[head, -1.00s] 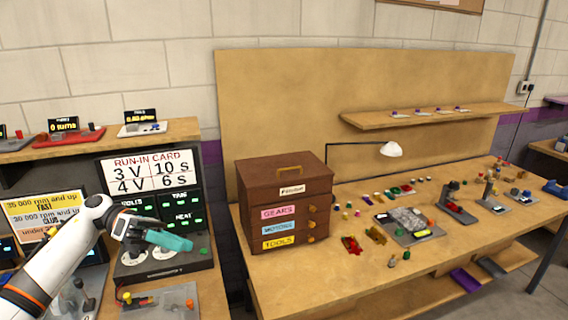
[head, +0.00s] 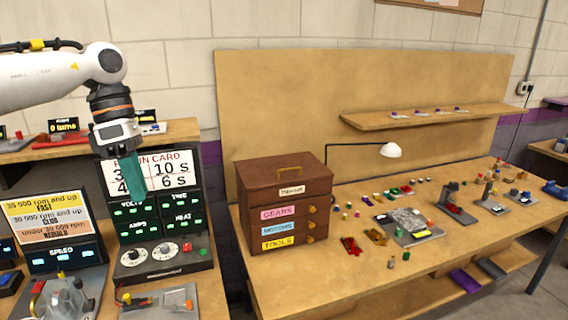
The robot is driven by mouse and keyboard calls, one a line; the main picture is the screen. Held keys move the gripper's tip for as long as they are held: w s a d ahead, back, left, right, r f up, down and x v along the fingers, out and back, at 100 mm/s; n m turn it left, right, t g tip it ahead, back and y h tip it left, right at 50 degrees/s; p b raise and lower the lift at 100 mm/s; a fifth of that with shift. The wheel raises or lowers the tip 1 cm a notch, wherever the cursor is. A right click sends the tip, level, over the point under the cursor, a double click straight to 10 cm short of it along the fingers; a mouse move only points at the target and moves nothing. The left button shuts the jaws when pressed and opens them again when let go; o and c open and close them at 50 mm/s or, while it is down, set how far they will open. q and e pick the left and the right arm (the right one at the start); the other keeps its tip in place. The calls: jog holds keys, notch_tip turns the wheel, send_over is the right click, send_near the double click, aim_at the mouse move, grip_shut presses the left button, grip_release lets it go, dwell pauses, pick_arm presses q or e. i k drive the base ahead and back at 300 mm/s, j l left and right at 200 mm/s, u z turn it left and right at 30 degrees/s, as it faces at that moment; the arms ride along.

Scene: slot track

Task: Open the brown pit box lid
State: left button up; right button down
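The brown pit box (head: 285,206) stands at the left end of the wooden workbench. My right gripper is not in view.
A run-in power unit (head: 165,262) with dials stands left of the box. A lamp (head: 391,150) rises behind the bench, under a wall shelf (head: 430,118). Small coloured parts and a grey tray (head: 425,237) lie right of the box. The space above the lid is clear.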

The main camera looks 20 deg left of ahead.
aim_at(257, 173)
jog(key=i, duration=2)
